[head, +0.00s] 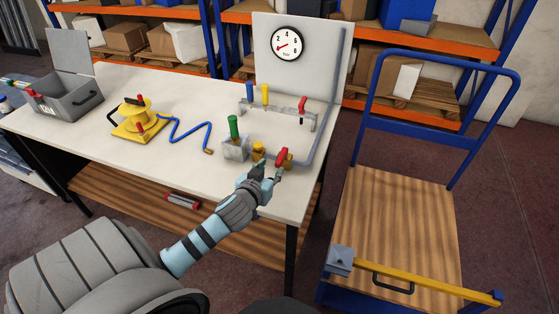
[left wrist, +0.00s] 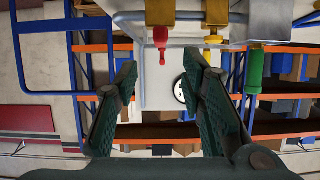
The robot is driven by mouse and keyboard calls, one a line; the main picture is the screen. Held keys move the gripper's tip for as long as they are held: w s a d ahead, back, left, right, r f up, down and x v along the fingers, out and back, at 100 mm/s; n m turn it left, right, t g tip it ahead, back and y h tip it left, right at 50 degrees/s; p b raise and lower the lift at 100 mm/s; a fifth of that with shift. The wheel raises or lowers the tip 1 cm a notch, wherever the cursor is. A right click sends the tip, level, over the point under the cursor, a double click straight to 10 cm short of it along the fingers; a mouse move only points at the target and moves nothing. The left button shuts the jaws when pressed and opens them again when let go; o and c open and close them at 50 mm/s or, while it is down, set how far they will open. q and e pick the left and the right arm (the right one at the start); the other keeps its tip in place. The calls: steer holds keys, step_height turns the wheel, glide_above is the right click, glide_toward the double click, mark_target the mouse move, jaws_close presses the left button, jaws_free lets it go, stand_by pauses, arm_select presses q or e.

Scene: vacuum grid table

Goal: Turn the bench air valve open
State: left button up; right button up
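The bench air valve shows in the head view as brass fittings (head: 259,155) with a red handle (head: 283,155), near the table's front right corner. The handle looks tilted. My left gripper (head: 269,172) is just in front of the valve, close to the handle; I cannot tell whether they touch. Brass parts (left wrist: 160,12) show at the top edge there, with a red piece (left wrist: 161,38) beyond; I cannot tell which red handle that is. My right gripper is not in view.
A grey block with a green handle (head: 234,127) stands left of the valve. Behind are a rail (head: 275,107) with coloured handles and a panel with a pressure gauge (head: 286,43). A blue cart (head: 400,220) stands right.

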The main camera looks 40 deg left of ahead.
mark_target(280, 159)
arm_select(q)
steer(key=b+x, duration=0.1)
steer(key=x, duration=0.8)
steer(key=shift+w+a+f, duration=0.1)
steer(key=shift+w+f, duration=0.1)
steer(key=shift+f, duration=0.1)
steer(key=shift+r, duration=0.1)
steer(key=shift+c, duration=0.6)
jaws_close()
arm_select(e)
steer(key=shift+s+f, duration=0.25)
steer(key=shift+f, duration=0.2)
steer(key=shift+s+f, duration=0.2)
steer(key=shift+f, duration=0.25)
